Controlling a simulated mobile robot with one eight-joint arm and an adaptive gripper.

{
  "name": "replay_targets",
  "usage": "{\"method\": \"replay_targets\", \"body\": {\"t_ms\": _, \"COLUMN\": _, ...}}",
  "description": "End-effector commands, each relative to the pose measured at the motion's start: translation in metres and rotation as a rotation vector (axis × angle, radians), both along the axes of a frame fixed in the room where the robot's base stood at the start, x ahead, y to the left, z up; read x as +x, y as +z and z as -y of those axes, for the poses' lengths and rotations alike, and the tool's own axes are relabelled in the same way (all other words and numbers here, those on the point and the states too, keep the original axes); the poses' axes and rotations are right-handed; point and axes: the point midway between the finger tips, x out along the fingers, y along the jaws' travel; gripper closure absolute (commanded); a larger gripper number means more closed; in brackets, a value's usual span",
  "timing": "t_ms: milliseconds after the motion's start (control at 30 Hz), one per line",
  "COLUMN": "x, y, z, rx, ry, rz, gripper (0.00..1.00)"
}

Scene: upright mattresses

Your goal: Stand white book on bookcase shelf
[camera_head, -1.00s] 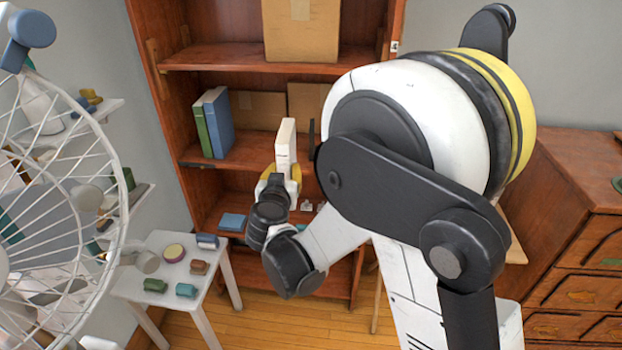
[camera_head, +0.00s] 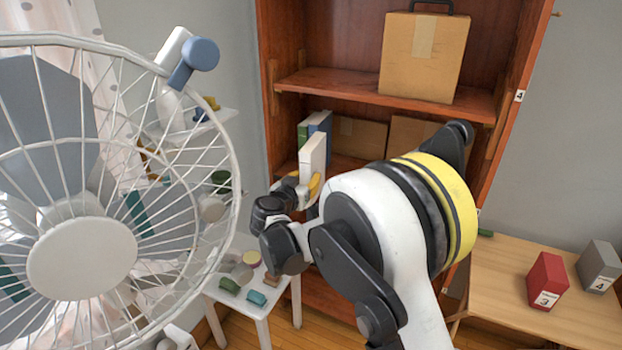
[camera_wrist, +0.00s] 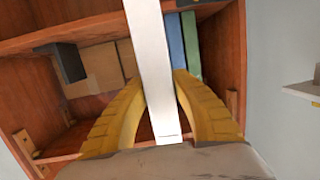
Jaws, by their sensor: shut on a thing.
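The white book (camera_head: 313,155) is upright in my gripper (camera_head: 311,188), in front of the bookcase's middle shelf. In the wrist view the white book (camera_wrist: 151,65) runs between the two yellow fingers of my gripper (camera_wrist: 160,100), which are shut on it. The wooden bookcase (camera_head: 340,85) stands behind. A blue book (camera_head: 322,122) and a green book (camera_head: 303,133) stand on its middle shelf, partly behind the white book in the head view. They also show in the wrist view, just right of the white book. My arm hides the lower shelves.
Cardboard boxes stand on the middle shelf, and a larger box (camera_head: 423,55) on the shelf above. A white fan (camera_head: 80,255) fills the left. A small white table (camera_head: 255,305) holds small items. At right, a wooden table (camera_head: 490,275) bears a red block (camera_head: 547,280) and a grey block (camera_head: 598,266).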

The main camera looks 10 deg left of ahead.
Motion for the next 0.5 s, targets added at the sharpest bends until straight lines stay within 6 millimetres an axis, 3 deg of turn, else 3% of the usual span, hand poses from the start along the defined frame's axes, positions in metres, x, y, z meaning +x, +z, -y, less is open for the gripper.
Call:
{"method": "replay_targets", "body": {"t_ms": 167, "x": 0.004, "y": -0.001, "z": 0.002, "rx": -0.003, "ry": -0.001, "rz": 0.006, "gripper": 1.0}}
{"method": "replay_targets", "body": {"t_ms": 500, "x": 0.048, "y": -0.006, "z": 0.019, "rx": -0.002, "ry": -0.003, "rz": 0.005, "gripper": 1.0}}
